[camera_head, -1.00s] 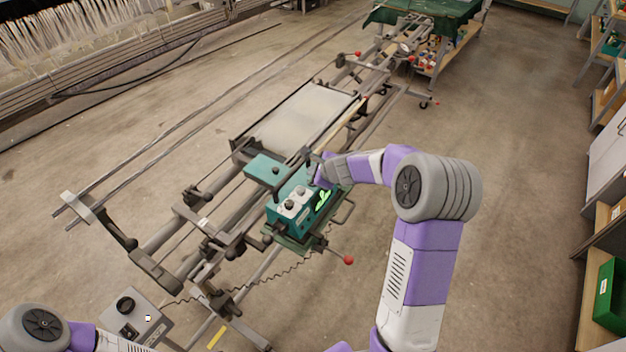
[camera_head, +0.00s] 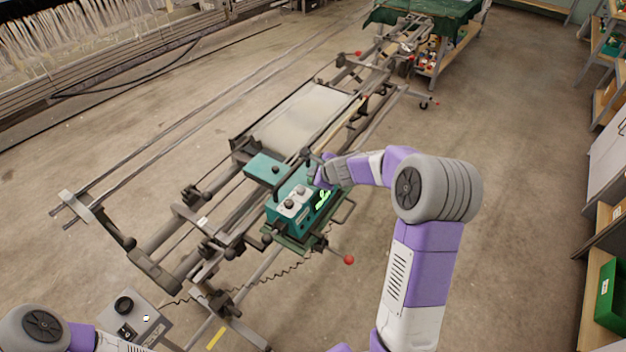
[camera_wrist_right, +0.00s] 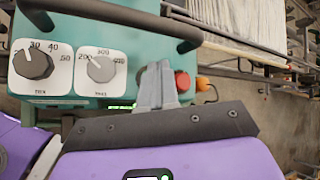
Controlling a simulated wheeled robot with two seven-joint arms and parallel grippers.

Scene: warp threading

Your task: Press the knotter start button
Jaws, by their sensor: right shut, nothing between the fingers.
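The knotter (camera_head: 286,215) is a teal box with white dial plates, mounted on the long metal frame. In the right wrist view its teal top (camera_wrist_right: 125,45) shows two dials, a red button (camera_wrist_right: 183,81) and an orange knob-like part (camera_wrist_right: 203,84). My right gripper (camera_head: 312,170) is at the knotter's right side. In the right wrist view its shut, empty fingers (camera_wrist_right: 158,75) are just left of the red button, over the panel. They hide part of the panel; I cannot tell whether they touch it. No start label is readable. My left gripper is out of view.
A grey control box (camera_head: 137,318) with a black knob stands at the lower left, joined by a coiled cable. A red-ball lever (camera_head: 348,260) sticks out below the knotter. Shelves (camera_head: 600,240) line the right edge. Open floor (camera_head: 520,150) lies between them and the frame.

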